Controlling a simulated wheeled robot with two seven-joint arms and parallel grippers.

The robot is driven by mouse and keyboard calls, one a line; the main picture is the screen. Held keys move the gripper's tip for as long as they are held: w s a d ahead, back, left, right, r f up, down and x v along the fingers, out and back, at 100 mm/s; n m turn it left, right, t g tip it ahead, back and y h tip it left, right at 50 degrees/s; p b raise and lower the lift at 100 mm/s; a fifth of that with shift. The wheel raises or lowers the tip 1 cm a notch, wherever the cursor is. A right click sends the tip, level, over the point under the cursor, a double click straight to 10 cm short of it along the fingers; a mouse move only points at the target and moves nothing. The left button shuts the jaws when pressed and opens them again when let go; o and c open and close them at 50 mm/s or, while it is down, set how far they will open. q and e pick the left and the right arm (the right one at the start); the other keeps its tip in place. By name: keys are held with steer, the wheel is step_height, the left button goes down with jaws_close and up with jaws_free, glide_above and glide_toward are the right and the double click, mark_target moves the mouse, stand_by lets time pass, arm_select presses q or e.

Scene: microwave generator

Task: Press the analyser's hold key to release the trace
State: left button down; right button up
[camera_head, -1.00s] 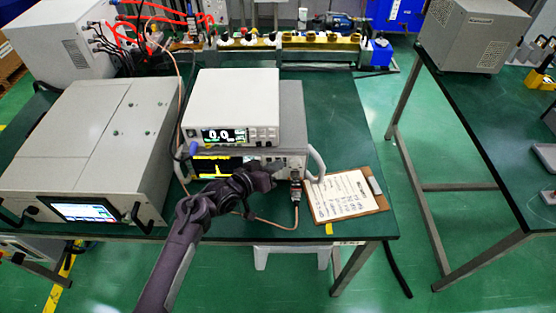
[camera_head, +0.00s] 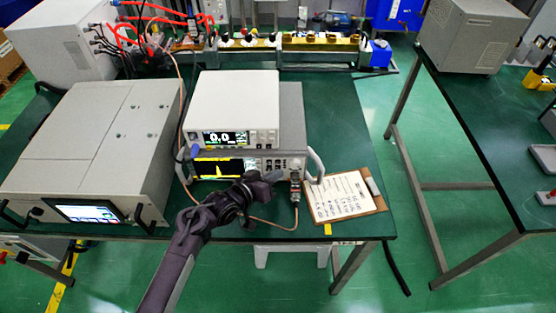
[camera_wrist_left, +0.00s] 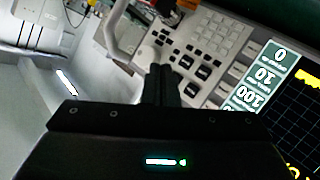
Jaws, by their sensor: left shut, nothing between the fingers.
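The analyser (camera_head: 218,167) is the lower instrument of the stack on the green bench, with a yellow trace on its dark screen. Its keys are right of the screen, partly behind my gripper's tip in the head view. My left gripper (camera_head: 274,177) is shut and empty, in front of the panel's lower right part. In the left wrist view, the closed fingers (camera_wrist_left: 160,72) point at the analyser's keypad (camera_wrist_left: 200,50), which has pale and dark keys. I cannot read which is the hold key, nor tell contact from a small gap. My right gripper is not in view.
A meter (camera_head: 232,105) reading 0.0 sits on the analyser. A cable (camera_head: 295,190) plugs in at the panel's lower right, near my gripper. A clipboard (camera_head: 343,196) lies to the right, and a large grey unit (camera_head: 95,145) stands to the left.

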arm_select(q)
steer(key=s+p, duration=0.2)
steer(key=s, duration=0.2)
stand_by(0.9)
